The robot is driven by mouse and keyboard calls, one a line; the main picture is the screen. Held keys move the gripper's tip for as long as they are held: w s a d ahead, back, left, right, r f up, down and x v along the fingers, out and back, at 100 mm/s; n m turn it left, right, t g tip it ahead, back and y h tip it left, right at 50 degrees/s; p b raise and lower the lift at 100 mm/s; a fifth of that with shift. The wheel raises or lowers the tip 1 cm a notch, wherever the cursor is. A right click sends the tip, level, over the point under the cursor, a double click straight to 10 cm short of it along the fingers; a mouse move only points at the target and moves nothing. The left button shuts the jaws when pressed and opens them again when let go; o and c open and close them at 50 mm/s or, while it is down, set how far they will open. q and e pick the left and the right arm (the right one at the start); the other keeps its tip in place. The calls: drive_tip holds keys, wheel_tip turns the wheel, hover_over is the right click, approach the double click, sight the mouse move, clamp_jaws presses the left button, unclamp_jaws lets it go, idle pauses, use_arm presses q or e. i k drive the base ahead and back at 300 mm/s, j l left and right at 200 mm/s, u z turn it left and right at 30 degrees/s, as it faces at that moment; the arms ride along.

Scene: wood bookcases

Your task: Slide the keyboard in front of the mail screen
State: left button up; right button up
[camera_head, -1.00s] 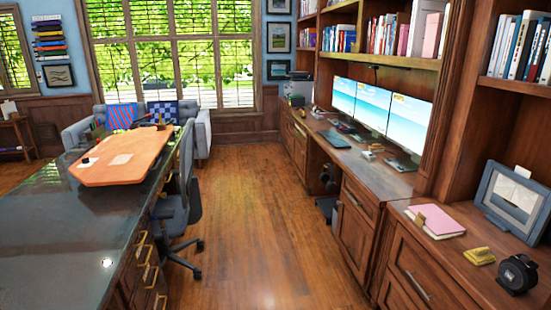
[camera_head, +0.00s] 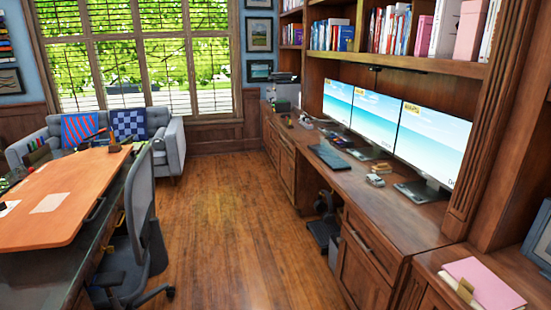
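Three monitors stand in a row on the wooden desk built into the right-hand bookcase. The near one (camera_head: 432,143), the middle one (camera_head: 379,116) and the far one (camera_head: 338,100) show blue beach-like pictures; I cannot read which one shows mail. A dark, flat, keyboard-like thing (camera_head: 328,157) lies on the desk near its front edge, in front of the far and middle monitors. Neither of my grippers is in view.
An office chair (camera_head: 140,235) stands left of the open wood floor (camera_head: 225,210). A table with an orange top (camera_head: 70,195) fills the left. Small items (camera_head: 375,180) lie near the monitor stands. A pink book (camera_head: 485,283) is at the near right.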

sight(333, 161)
drive_tip(key=i, duration=1.4)
drive_tip(key=i+z, duration=0.2)
drive_tip(key=i, duration=0.2)
drive_tip(key=i+j+z, duration=0.2)
drive_tip(key=i, duration=0.2)
drive_tip(key=i+j+z, duration=0.2)
drive_tip(key=i, duration=0.2)
drive_tip(key=i+j+z, duration=1.1)
drive_tip(key=i+j, duration=0.05)
